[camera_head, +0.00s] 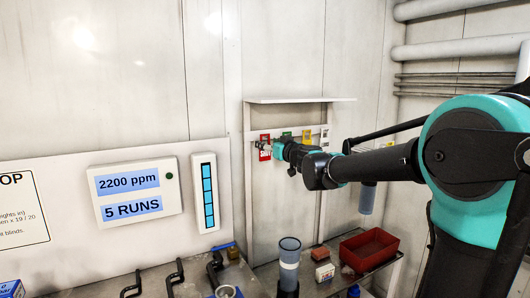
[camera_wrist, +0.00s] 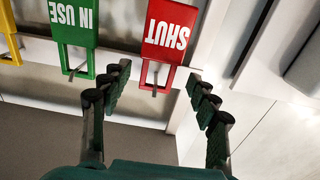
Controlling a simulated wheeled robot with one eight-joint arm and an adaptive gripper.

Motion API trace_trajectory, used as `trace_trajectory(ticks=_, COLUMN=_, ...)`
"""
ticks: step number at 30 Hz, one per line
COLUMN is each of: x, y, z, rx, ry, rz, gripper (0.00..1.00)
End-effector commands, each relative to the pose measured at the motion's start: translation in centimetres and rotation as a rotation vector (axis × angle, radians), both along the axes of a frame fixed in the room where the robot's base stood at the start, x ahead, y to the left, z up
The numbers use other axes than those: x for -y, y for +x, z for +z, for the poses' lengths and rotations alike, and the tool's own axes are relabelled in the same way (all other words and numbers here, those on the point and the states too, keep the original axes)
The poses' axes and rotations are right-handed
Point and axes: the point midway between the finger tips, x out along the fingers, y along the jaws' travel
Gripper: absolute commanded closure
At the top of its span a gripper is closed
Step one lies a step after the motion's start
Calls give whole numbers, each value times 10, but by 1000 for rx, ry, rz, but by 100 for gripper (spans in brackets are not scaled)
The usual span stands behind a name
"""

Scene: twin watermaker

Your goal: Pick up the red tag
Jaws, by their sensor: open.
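The red tag (camera_wrist: 172,27) reads SHUT, upside down in the wrist view, and hangs by its red loop on a small peg. It also shows in the head view (camera_head: 265,154), on the rack against the back wall, partly hidden by my gripper. My gripper (camera_wrist: 159,74) is open and empty. Its two fingers stand to either side of the tag's loop and peg in the wrist view, with a gap on both sides. I cannot tell how far the fingertips are from the tag in depth.
A green tag (camera_wrist: 74,22) reading IN USE hangs close beside the red one. A yellow tag (camera_wrist: 9,30) hangs beyond it. A shelf (camera_head: 300,100) juts out above the tags.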

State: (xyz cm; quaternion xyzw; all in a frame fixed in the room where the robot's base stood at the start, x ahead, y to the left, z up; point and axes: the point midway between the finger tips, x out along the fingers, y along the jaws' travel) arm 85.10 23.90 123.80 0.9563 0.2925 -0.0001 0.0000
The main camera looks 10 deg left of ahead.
Motion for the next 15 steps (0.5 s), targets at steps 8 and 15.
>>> trace_trajectory(ticks=8, x=-15, y=25, z=1, rx=0, ry=0, rz=1, gripper=40)
trace_trajectory(ticks=15, x=-16, y=27, z=1, rx=0, ry=0, rz=1, gripper=40)
